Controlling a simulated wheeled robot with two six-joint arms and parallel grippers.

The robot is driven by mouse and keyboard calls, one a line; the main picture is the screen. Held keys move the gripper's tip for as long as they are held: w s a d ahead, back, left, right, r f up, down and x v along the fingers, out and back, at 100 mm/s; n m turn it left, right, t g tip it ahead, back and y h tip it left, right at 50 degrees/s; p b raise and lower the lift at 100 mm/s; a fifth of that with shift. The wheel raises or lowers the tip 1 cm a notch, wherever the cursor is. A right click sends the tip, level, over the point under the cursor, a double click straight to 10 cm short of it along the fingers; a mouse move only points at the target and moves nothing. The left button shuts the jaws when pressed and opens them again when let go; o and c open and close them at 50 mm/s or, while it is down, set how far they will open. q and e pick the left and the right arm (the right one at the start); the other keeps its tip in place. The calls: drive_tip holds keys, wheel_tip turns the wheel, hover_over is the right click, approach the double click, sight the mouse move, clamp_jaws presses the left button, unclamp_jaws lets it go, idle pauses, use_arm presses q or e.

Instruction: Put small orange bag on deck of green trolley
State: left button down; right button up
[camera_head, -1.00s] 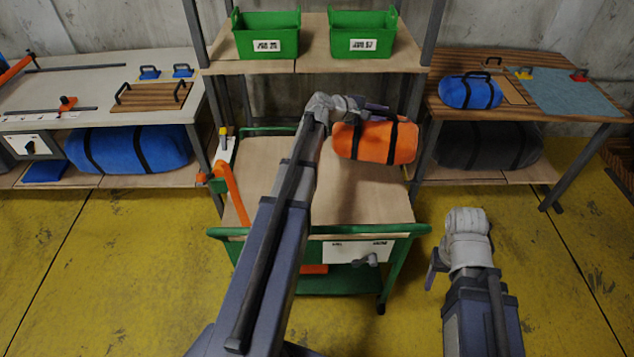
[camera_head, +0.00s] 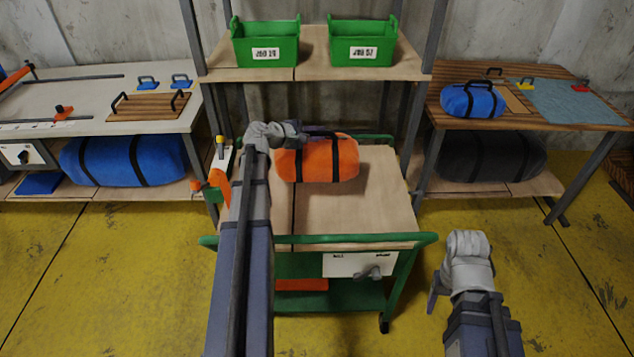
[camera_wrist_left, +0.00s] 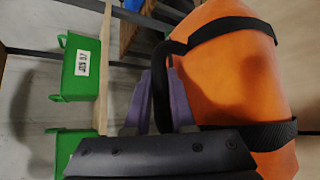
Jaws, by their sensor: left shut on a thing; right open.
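The small orange bag (camera_head: 330,159) with dark straps is over the rear half of the green trolley's wooden deck (camera_head: 350,205). My left gripper (camera_head: 318,134) is shut on the bag by its dark handle, at the top of the bag. In the left wrist view the fingers (camera_wrist_left: 165,100) close around the handle, beside the orange bag (camera_wrist_left: 235,75). Whether the bag touches the deck or hangs just above it, I cannot tell. My right gripper (camera_head: 435,290) is open and empty, to the right of the trolley's front.
Two green bins (camera_head: 265,42) (camera_head: 363,42) stand on the shelf behind the trolley. An orange strap and a white item (camera_head: 218,165) sit at the trolley's left edge. Side benches hold blue bags (camera_head: 130,160) (camera_head: 472,100). The front of the deck is bare.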

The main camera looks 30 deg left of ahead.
sight(286, 162)
use_arm(q)
drive_tip(key=shift+f+b, duration=5.05)
drive_tip(key=shift+r, duration=0.15)
drive_tip(key=c, duration=0.8)
unclamp_jaws()
drive_tip(key=shift+o, duration=0.2)
drive_tip(key=p+v, duration=0.4)
drive_tip(key=v, duration=0.6)
drive_tip(key=shift+s+r, duration=0.1)
drive_tip(key=shift+s, duration=0.15)
drive_tip(key=shift+s+a+r+p, duration=0.1)
drive_tip(key=shift+s+p, duration=0.15)
drive_tip(key=shift+s, duration=0.1)
drive_tip(key=shift+s+a+r+p, duration=0.1)
drive_tip(key=shift+s+a+p, duration=0.1)
drive_tip(key=shift+s, duration=0.1)
